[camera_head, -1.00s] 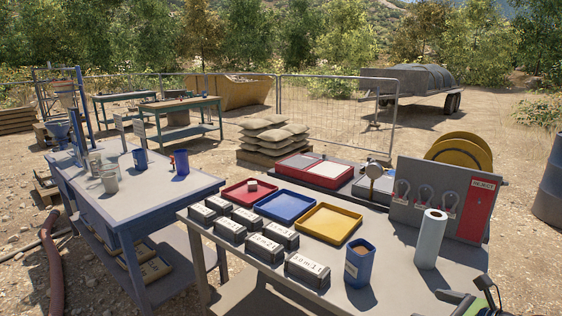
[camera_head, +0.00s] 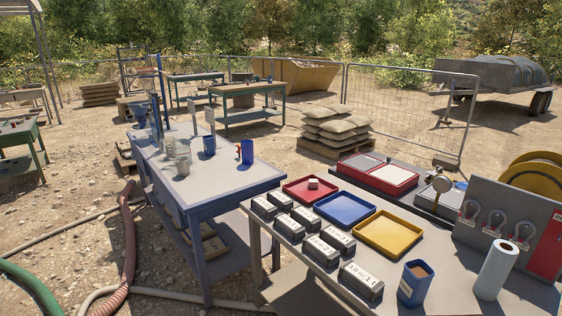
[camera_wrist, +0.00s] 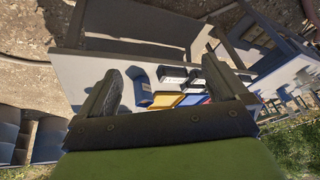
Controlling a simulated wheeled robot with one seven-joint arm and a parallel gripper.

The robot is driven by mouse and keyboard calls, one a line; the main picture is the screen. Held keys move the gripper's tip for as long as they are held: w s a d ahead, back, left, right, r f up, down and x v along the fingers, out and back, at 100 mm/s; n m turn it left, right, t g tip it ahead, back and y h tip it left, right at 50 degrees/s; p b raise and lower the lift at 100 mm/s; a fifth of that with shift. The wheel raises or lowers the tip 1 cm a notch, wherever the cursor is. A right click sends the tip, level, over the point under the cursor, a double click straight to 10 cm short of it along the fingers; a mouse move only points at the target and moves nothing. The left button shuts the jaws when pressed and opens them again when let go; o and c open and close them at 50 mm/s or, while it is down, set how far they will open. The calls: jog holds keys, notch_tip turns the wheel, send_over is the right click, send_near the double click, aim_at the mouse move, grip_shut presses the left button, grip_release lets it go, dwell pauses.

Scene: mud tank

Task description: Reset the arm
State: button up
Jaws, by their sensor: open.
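My gripper (camera_wrist: 172,92) shows in the wrist view, with its two dark fingers spread wide apart and nothing between them. Beyond the fingers, the grey worktable (camera_wrist: 100,68) appears at an angle, with the blue cup, several grey boxes and the coloured trays on it. My gripper is apart from all of these. The head view does not show my gripper.
The grey worktable (camera_head: 470,290) holds a red tray (camera_head: 291,194), a blue tray (camera_head: 345,222), a yellow tray (camera_head: 388,248), several labelled boxes (camera_head: 361,281), a blue cup (camera_head: 405,291) and a white roll (camera_head: 496,270). A blue table (camera_head: 240,178) stands left. Hoses (camera_head: 128,240) lie on the ground.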

jog(key=s+n, duration=0.1)
jog(key=s+r+n, duration=0.1)
jog(key=s+n, duration=0.1)
jog(key=s+r+n+p, duration=0.1)
jog(key=s, duration=0.1)
jog(key=shift+s+a+n+t, duration=0.2)
jog(key=shift+a+n+t, duration=0.1)
jog(key=shift+a+t, duration=0.1)
dwell(0.4)
